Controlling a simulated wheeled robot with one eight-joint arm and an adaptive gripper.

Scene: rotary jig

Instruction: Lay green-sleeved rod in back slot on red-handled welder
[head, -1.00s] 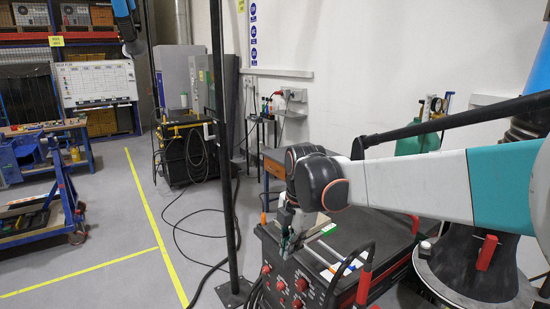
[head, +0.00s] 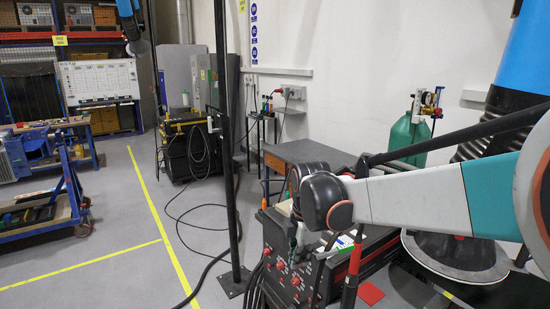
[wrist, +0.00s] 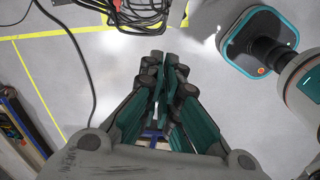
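The welder (head: 285,268) is a dark box with red knobs on its front, low in the middle of the head view. A red handle (head: 353,266) stands up at its right. My gripper (head: 297,248) hangs at the welder's front left part; my arm hides much of the top. In the wrist view my gripper's fingertips (wrist: 165,58) are close together, with nothing clearly visible between them. The back slot cannot be made out.
A black upright post (head: 226,150) stands just left of the welder, with cables (head: 200,232) on the floor. A grey bench (head: 300,152) and a green gas cylinder (head: 408,140) stand behind. A blue cart (head: 68,200) is at left.

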